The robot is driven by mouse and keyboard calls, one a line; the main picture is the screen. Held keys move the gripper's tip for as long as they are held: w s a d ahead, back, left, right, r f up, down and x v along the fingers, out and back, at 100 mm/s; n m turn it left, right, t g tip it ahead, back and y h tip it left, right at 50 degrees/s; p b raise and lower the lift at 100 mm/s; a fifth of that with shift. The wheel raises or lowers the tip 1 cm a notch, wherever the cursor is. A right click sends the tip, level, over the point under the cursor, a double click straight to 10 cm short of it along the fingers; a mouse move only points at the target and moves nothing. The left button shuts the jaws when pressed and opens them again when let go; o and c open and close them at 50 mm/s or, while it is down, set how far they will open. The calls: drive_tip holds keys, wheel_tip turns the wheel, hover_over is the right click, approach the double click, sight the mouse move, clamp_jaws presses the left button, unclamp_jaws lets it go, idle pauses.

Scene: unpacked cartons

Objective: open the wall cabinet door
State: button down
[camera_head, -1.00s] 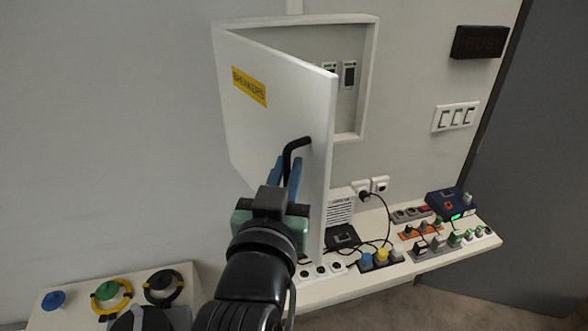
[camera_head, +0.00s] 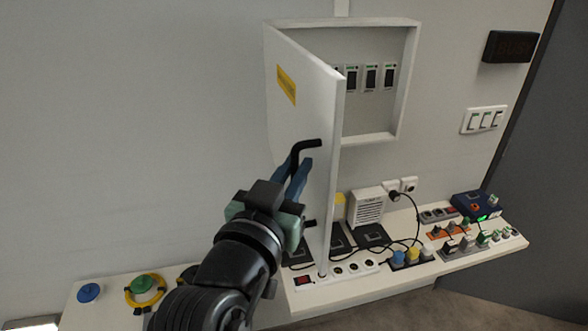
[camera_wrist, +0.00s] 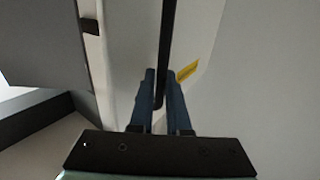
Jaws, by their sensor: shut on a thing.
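The wall cabinet (camera_head: 405,95) hangs on the wall with its white door (camera_head: 310,110) swung well out, hinged on the left. A yellow label (camera_head: 286,85) is on the door's outer face. My gripper (camera_head: 301,172) is shut on the black door handle (camera_head: 308,146) near the door's free edge. In the wrist view the two blue fingers (camera_wrist: 160,88) stand on either side of the dark handle bar (camera_wrist: 167,40). Inside the cabinet several breakers (camera_head: 371,77) show; the left part of the interior is hidden by the door.
Below is a shelf (camera_head: 350,296) with a power strip (camera_head: 345,268), plugs, cables, a small white speaker-like box (camera_head: 367,207) and a blue device (camera_head: 474,205). Wall switches (camera_head: 484,120) and a dark display (camera_head: 510,46) are at right. The wall left of the door is bare.

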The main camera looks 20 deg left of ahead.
drive_tip(key=shift+r, duration=0.2)
drive_tip(key=c, duration=1.2)
unclamp_jaws()
drive_tip(key=shift+c, duration=0.2)
drive_tip(key=shift+o, duration=0.4)
drive_tip(key=shift+w+a+f, duration=0.15)
drive_tip(key=shift+f, duration=0.05)
drive_tip(key=s+p, duration=0.5)
drive_tip(key=s, duration=0.8)
drive_tip(key=shift+a, duration=0.4)
